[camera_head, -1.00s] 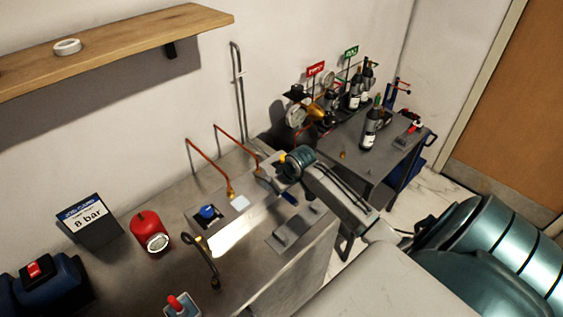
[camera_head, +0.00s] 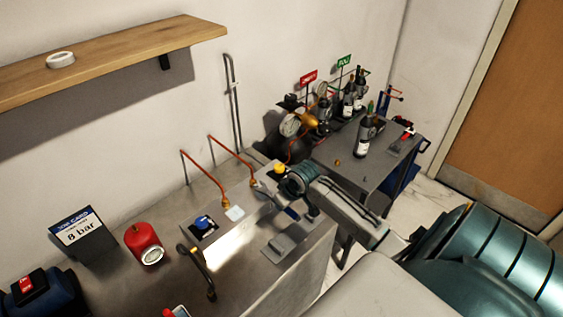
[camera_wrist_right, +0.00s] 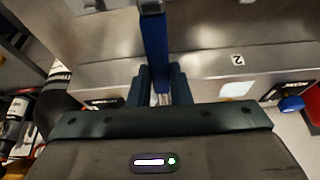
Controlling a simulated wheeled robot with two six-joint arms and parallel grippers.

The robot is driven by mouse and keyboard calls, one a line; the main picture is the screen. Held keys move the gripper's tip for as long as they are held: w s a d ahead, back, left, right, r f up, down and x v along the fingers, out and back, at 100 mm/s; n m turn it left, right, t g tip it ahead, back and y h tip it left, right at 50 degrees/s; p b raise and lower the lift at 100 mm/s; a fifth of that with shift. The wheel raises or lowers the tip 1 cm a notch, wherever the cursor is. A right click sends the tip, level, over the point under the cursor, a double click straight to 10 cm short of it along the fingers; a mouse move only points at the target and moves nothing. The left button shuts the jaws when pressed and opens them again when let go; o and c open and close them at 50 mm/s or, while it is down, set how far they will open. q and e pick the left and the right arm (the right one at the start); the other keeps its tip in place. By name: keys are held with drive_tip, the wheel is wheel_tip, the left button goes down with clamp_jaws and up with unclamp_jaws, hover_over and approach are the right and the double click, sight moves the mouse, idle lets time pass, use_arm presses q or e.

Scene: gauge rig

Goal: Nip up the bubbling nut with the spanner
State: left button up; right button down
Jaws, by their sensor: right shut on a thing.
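My right gripper (camera_head: 293,200) reaches in from the right over the bench. It is shut on the blue handle of the spanner (camera_wrist_right: 155,45), which stands between its fingers (camera_wrist_right: 160,88) in the right wrist view. In the head view the spanner's blue handle (camera_head: 292,213) shows just below the gripper; its jaw end is hard to make out. Two copper pipes come down to brass nuts: a left nut (camera_head: 225,204) and a right nut (camera_head: 253,181) close to the gripper. I cannot see bubbles on either nut. My left gripper is not in view.
The metal block bears a blue knob (camera_head: 203,222), a pale label (camera_head: 235,213) and a yellow knob (camera_head: 280,169). A dark curved handle (camera_head: 203,270) stands in front. A bottle trolley (camera_head: 350,170) is behind right.

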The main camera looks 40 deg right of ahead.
drive_tip(key=shift+s, duration=0.9)
drive_tip(key=shift+r, duration=0.15)
drive_tip(key=shift+r, duration=2.15)
